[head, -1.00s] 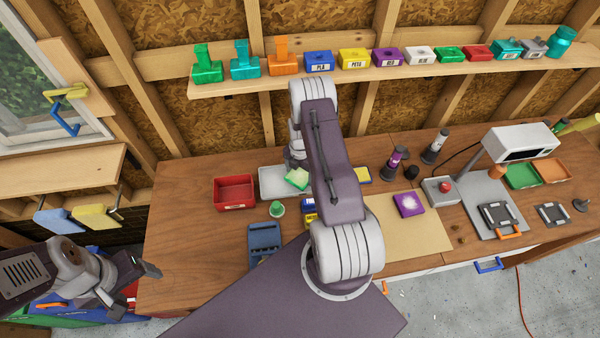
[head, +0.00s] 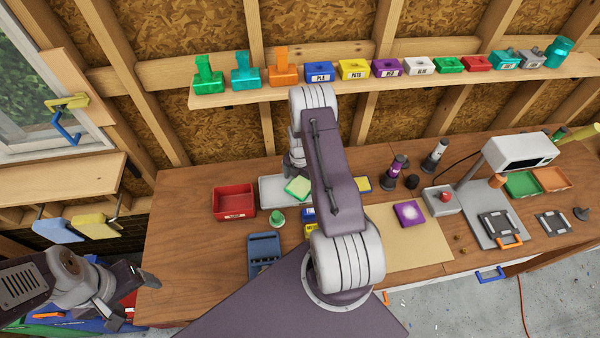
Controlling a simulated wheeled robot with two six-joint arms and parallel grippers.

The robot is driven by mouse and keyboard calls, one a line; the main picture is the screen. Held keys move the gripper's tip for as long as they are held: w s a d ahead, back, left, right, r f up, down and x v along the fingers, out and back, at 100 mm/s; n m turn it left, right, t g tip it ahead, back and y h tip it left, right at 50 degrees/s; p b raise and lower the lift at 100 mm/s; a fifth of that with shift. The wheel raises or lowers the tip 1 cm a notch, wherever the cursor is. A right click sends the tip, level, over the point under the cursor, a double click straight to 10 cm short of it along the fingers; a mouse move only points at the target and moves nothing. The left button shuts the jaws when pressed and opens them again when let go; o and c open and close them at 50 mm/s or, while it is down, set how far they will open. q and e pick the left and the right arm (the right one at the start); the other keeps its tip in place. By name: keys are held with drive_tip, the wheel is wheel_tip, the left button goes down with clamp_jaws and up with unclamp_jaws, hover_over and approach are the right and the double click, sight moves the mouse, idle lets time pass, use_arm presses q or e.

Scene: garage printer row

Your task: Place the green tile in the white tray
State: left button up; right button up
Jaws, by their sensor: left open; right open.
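The green tile (head: 298,187) lies in the white tray (head: 268,186), towards its right side, and looks nearly flat. My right gripper (head: 292,172) is over the tray just behind the tile. It is open, and its fingertips are mostly hidden by my own arm, so I cannot tell if it touches the tile. My arm also covers the tray's right part. My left gripper (head: 130,302) is open and empty, off the bench's left end.
A red bin (head: 234,201) stands left of the tray. A small green knob-shaped piece (head: 277,219) and a blue holder (head: 264,252) are in front. The bench's left part is clear.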

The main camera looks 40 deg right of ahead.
sight(299, 186)
wheel_tip(299, 186, up, 10)
drive_tip(key=b, duration=0.2)
drive_tip(key=shift+a, duration=0.15)
drive_tip(key=s+a+r+m, duration=0.5)
drive_tip(key=s+a+m, duration=0.2)
drive_tip(key=a+m, duration=0.2)
drive_tip(key=s+a+r+m+t, duration=0.1)
drive_tip(key=s+a+r+m, duration=0.5)
drive_tip(key=a+m, duration=0.4)
drive_tip(key=shift+s+m, duration=0.35)
drive_tip(key=shift+m, duration=0.85)
drive_tip(key=shift+f, duration=0.1)
